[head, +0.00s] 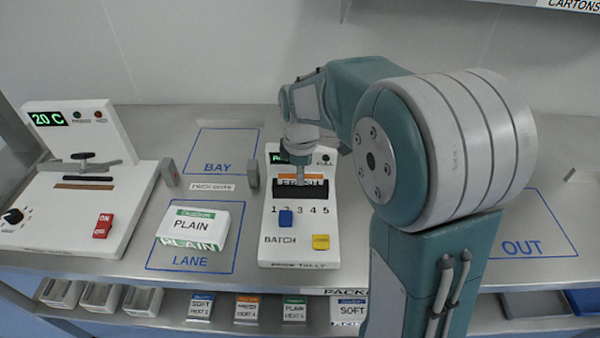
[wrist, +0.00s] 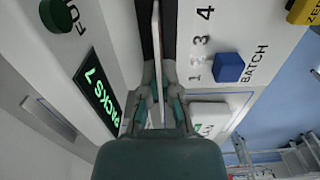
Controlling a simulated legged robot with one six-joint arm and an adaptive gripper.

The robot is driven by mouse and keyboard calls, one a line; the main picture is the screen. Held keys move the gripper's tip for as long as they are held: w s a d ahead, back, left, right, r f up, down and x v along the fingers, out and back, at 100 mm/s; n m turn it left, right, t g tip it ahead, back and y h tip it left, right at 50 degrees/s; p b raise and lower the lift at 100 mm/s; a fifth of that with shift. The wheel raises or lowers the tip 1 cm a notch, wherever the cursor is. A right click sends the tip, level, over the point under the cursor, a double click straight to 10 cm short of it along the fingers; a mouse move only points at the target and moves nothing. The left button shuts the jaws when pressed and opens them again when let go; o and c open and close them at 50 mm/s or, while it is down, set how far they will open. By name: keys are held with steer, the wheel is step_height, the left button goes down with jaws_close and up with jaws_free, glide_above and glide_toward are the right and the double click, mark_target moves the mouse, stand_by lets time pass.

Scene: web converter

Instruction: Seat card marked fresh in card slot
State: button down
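The card marked fresh (head: 314,180), white with an orange top band, stands upright at the dark card slot (head: 312,194) on the white tally unit (head: 275,222). Its lower edge is hidden by the slot, and I cannot tell whether it touches the bottom. My gripper (head: 299,178) comes down from above at the card's middle. In the wrist view the card (wrist: 156,40) shows edge-on between the dark slot walls, and the fingers of my gripper (wrist: 157,98) are closed on it from both sides.
The tally unit has a blue button (head: 286,219), a yellow button (head: 321,242) and a lit green display (wrist: 97,100). A sealer (head: 80,205) stands left. Small gate posts (head: 252,174) flank the lane. BAY and OUT look clear.

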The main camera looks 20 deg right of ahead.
steer(key=c, duration=0.7)
jaws_free()
step_height(320, 180, up, 12)
steer(key=shift+f, duration=0.1)
steer(key=s+m+t, duration=0.2)
steer(key=s+m, duration=0.2)
steer(key=s, duration=0.3)
steer(key=s+f+m+t, duration=0.1)
steer(key=s+m, duration=0.4)
steer(key=s, duration=0.2)
steer(key=s+m+t, duration=0.2)
steer(key=s+m, duration=0.3)
steer(key=s, duration=0.2)
steer(key=shift+f+t, duration=0.2)
steer(key=shift+t, duration=0.1)
